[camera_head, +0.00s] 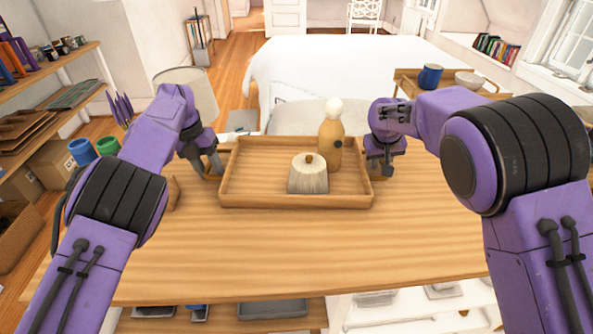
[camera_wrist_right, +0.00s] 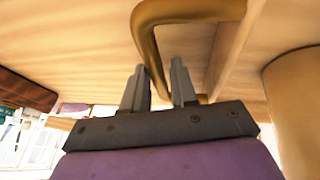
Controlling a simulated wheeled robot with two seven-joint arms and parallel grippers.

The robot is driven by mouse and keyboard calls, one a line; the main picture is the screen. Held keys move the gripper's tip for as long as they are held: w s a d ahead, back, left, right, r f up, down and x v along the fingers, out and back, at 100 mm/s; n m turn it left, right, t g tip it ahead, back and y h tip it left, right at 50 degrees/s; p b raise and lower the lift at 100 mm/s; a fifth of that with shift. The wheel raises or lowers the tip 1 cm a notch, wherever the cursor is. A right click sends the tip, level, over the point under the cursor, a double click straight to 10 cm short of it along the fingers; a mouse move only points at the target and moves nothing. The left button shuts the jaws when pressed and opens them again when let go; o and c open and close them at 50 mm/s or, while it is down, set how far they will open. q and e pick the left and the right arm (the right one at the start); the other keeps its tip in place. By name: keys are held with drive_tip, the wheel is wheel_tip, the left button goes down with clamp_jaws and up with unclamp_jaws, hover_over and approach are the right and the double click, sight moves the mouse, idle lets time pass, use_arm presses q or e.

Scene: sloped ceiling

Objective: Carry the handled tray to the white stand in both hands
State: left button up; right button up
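The wooden tray (camera_head: 240,199) sits on the wooden table with a brass handle at each short end. A tan bottle (camera_head: 331,152) with a white round top and a pale tapered block (camera_head: 308,177) with a brown knob stand upright in it. My left gripper (camera_head: 213,172) is at the tray's left handle; its grip is too small to tell. My right gripper (camera_head: 386,170) is at the right end.
The wooden table (camera_head: 290,250) is clear in front of the tray. A white-covered bed (camera_head: 340,65) lies beyond. A wooden side tray (camera_head: 405,84) at the back right holds a blue mug (camera_head: 430,76) and a bowl (camera_head: 469,79). Shelves (camera_head: 60,65) line the left. I cannot clearly identify the white stand.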

use_arm(q)
drive_tip(key=shift+c, duration=0.3)
use_arm(e)
drive_tip(key=shift+c, duration=0.2)
use_arm(q)
drive_tip(key=c, duration=0.5)
use_arm(e)
clamp_jaws()
use_arm(q)
clamp_jaws()
drive_tip(key=shift+r, duration=0.2)
use_arm(e)
drive_tip(key=shift+w+r, duration=0.1)
drive_tip(key=shift+r, duration=0.1)
